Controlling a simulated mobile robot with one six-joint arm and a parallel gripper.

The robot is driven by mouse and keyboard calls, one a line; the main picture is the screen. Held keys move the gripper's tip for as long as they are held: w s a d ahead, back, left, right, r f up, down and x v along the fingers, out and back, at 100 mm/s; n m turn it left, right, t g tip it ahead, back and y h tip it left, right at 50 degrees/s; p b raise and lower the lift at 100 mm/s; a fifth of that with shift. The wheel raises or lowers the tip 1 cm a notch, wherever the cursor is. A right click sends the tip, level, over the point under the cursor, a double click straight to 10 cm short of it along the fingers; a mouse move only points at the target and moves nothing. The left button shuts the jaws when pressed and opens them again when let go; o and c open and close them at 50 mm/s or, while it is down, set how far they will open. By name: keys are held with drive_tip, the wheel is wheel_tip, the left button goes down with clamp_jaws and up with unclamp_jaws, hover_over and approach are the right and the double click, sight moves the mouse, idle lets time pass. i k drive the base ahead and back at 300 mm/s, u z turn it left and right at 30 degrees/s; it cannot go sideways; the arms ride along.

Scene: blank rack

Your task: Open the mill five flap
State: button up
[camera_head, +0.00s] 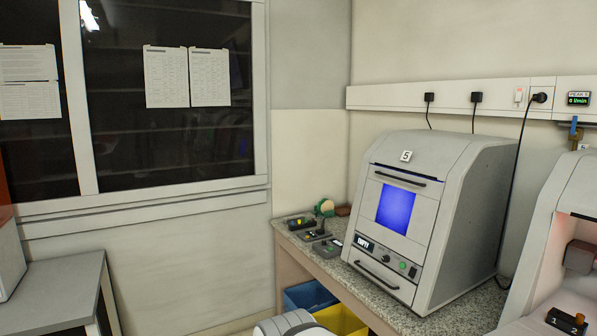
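Mill five is a grey boxy machine (465,185) with a "5" label (406,156) on its sloped top, standing on the speckled counter at the right. Its front flap (422,247) is shut and has a blue-lit window (395,208). A dark bar handle (398,176) runs along the flap's upper edge. Below are a small display (365,244), a knob, a green button and a second, lower handle (376,274). A white rounded part of my arm shows at the bottom edge. My gripper is not in view.
Small devices (315,236) lie on the counter (440,322) left of the mill. Another machine (540,250), with its front open, stands close at the right. Blue (310,296) and yellow (342,319) bins are below the counter. A grey table (55,290) stands at left.

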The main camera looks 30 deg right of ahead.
sight(394, 204)
drive_tip(key=z, duration=0.75)
drive_tip(key=i, duration=1.45)
drive_tip(key=z, duration=0.95)
drive_tip(key=k, duration=0.75)
drive_tip(key=z, duration=0.1)
drive_tip(key=i, duration=0.85)
drive_tip(key=u, duration=0.1)
